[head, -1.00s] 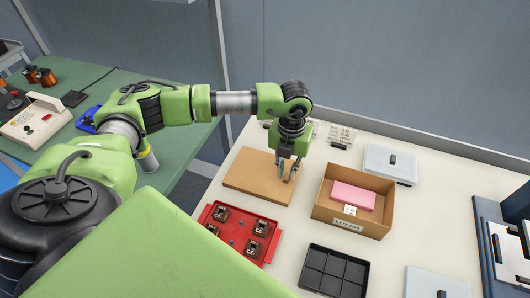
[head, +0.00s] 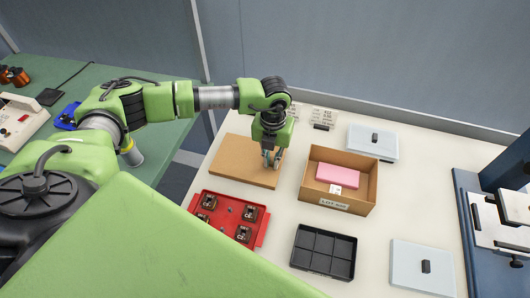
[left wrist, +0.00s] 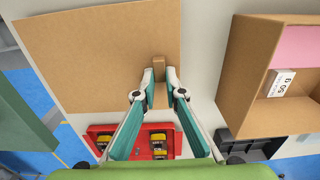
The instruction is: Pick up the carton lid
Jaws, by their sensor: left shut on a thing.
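The carton lid (head: 235,160) is a flat brown cardboard panel on the white table, left of the open carton (head: 345,200). It has a small brown tab on it near one edge, which shows in the left wrist view (left wrist: 158,63). My left gripper (head: 271,163) points down at the lid's right part. Its two fingertips (left wrist: 160,78) are shut on the tab, one on each side. The lid appears to lie flat; I cannot make out a gap under it. A pink block (head: 338,175) and a white label are in the carton. My right gripper is not in view.
A red tray (head: 228,220) with dark parts sits in front of the lid. A black divided tray (head: 323,252) is in front of the carton.

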